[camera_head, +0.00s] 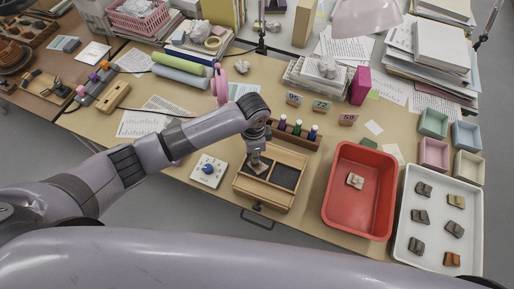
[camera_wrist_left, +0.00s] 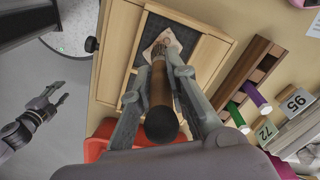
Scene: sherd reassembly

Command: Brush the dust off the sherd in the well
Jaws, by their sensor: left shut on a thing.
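My left gripper (camera_wrist_left: 157,88) is shut on a brush (camera_wrist_left: 160,90) with a brown handle and a dark round end. Its bristle end points down at a pale sherd (camera_wrist_left: 168,40) in a dark-lined well of the wooden box (camera_wrist_left: 112,58). The bristles appear to meet the sherd; exact contact is hard to tell. In the head view my left gripper (camera_head: 257,152) is over the left well of the box (camera_head: 262,197), mostly covering the sherd. The right well (camera_head: 286,176) looks empty. My right gripper (camera_wrist_left: 59,95) shows in the left wrist view, open and empty, away from the box.
A red tub (camera_head: 342,205) holding one pale piece stands right of the box. A white tray (camera_head: 403,232) with several sherds is farther right.

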